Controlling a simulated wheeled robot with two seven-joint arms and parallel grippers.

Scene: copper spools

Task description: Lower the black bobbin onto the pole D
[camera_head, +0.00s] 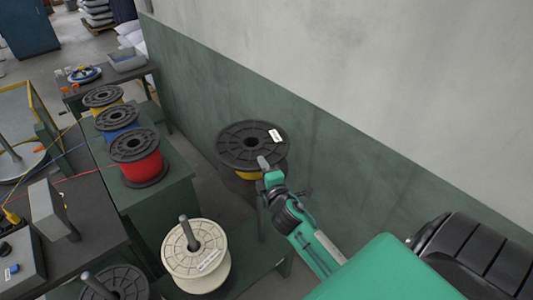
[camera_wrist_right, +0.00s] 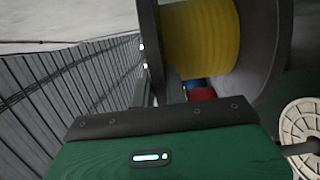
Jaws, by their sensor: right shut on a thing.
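A black bobbin (camera_head: 251,141) with a white label and yellow winding is held up in the air near the wall. It also shows in the right wrist view, where its yellow winding (camera_wrist_right: 202,38) sits between two dark flanges. My right gripper (camera_head: 265,168) is shut on the near edge of this bobbin. The bobbin looks roughly level in the head view. No pole shows beneath it; its flange and my arm hide what lies under it, so I cannot make out pole D. My left gripper is out of view.
A white spool (camera_head: 196,262) sits on a pole on the green stand, left of my right arm. Another black spool (camera_head: 115,284) on a pole is at bottom left. Red (camera_head: 136,153), blue (camera_head: 117,119) and yellow (camera_head: 102,96) spools line the green bench. The wall (camera_head: 330,140) is close behind.

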